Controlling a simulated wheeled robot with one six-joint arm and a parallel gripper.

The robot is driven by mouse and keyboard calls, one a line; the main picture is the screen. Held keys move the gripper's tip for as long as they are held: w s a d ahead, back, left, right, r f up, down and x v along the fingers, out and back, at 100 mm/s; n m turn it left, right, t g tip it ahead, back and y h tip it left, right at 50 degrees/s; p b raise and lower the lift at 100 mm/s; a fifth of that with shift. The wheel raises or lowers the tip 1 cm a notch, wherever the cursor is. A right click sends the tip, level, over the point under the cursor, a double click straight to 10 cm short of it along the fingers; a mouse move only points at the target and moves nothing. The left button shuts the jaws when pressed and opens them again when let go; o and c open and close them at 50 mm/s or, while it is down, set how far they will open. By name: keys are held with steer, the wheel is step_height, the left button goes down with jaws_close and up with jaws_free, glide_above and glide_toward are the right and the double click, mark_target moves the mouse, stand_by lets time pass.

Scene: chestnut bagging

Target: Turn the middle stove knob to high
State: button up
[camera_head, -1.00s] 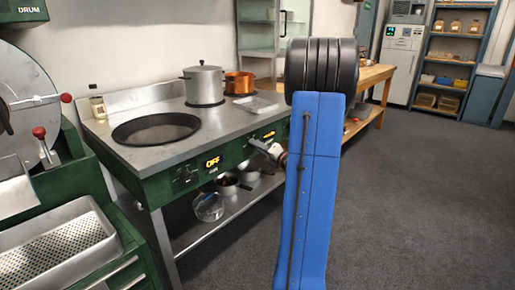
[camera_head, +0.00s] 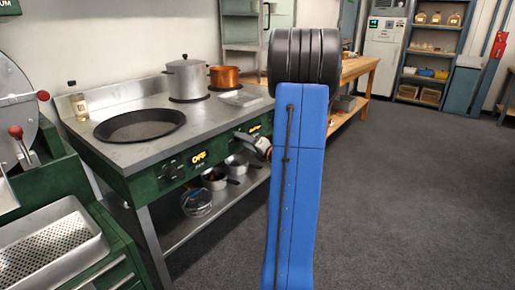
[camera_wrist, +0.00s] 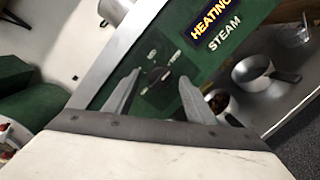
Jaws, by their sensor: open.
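The stove (camera_head: 128,160) has a green front panel with knobs and lit displays. A left knob (camera_head: 172,172) sits beside a display reading OFF. In the wrist view a dark round knob (camera_wrist: 157,75) lies between my fingertips, left of a display (camera_wrist: 211,22) reading HEATING above the label STEAM. Its pointer setting is too small to read. My gripper (camera_wrist: 159,78) is open, with one finger on each side of this knob; I cannot tell if they touch it.
A black pan (camera_head: 140,124), a grey pot (camera_head: 187,79) and a copper pot (camera_head: 224,76) stand on the stove top. Saucepans (camera_head: 214,180) sit on the shelf below. A green drum machine is at left. The floor at right is clear.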

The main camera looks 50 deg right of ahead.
steer(key=s, duration=1.6)
steer(key=shift+s+a, duration=0.35)
steer(key=shift+a, duration=0.1)
steer(key=w+a+n+g+y, duration=0.1)
steer(key=a+n+g+y, duration=0.4)
steer(key=a+n, duration=0.75)
steer(key=w+a+n+g+y, duration=0.2)
steer(key=a+n+g+y, duration=0.35)
steer(key=a, duration=1.25)
steer(key=s+a+f+n+g+h, duration=0.3)
steer(key=s+a+n, duration=0.5)
steer(key=n, duration=0.4)
steer(key=s+r+n+h, duration=0.1)
steer(key=s+n+h, duration=0.2)
steer(key=n, duration=0.6)
steer(key=s+a+r+n+h, duration=0.1)
steer(key=s+n+h, duration=0.2)
steer(key=n, duration=0.6)
steer(key=shift+s+a+r, duration=0.2)
steer(key=shift+s+r, duration=0.2)
steer(key=shift+s, duration=0.35)
